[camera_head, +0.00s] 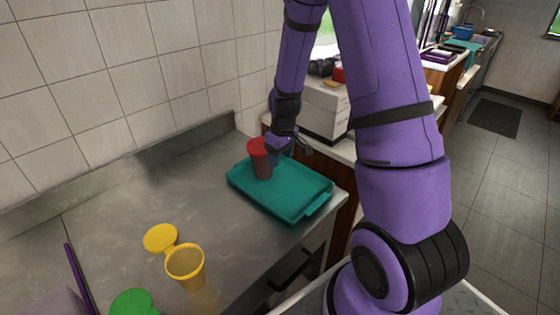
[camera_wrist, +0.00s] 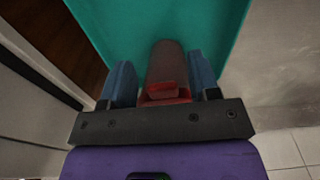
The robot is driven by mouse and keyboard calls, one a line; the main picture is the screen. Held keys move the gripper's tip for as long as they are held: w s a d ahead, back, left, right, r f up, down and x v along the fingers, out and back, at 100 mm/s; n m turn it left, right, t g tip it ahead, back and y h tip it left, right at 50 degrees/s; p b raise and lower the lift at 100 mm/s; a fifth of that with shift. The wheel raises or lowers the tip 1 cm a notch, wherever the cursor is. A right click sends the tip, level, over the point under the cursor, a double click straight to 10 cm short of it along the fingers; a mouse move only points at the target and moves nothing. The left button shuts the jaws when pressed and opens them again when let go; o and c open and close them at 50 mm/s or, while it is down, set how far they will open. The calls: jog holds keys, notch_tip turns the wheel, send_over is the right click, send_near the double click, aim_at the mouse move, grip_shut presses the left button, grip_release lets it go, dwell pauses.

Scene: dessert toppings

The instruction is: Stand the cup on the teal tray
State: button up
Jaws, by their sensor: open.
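A red cup (camera_head: 262,168) stands upright on the teal tray (camera_head: 296,203), near its back left part. My gripper (camera_head: 281,152) is low over the tray, right beside the cup, and partly hides it in the head view. In the wrist view, the cup (camera_wrist: 165,70) lies between the two blue fingers of my gripper (camera_wrist: 163,82). The fingers are open, with a gap visible on each side of the cup. The tray (camera_wrist: 105,25) fills the background there. The cup's base is hard to make out in the head view.
A yellow cup (camera_head: 186,268) with its lid (camera_head: 160,238) open stands on the steel counter, left of the tray. A green lid (camera_head: 132,302) shows at the bottom edge. A white box (camera_head: 322,108) stands behind the tray. The counter between is clear.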

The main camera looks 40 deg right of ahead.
jog(key=s+a+r+t, duration=0.15)
jog(key=s+r, duration=0.25)
jog(key=r, duration=0.4)
jog(key=s+a+r+m, duration=0.1)
jog(key=s+a+r, duration=0.2)
jog(key=r, duration=0.6)
jog(key=s+a+r+t, duration=0.15)
jog(key=s+r, duration=0.25)
jog(key=r, duration=0.4)
jog(key=s+a+r+m, duration=0.1)
jog(key=s+a+r, duration=0.1)
jog(key=s, duration=0.5)
jog(key=s+a+r+m+t, duration=0.1)
jog(key=s+a+r, duration=0.1)
jog(key=s+r, duration=0.2)
jog(key=s, duration=0.3)
jog(key=shift+s+a, duration=0.2)
jog(key=shift+a, duration=0.05)
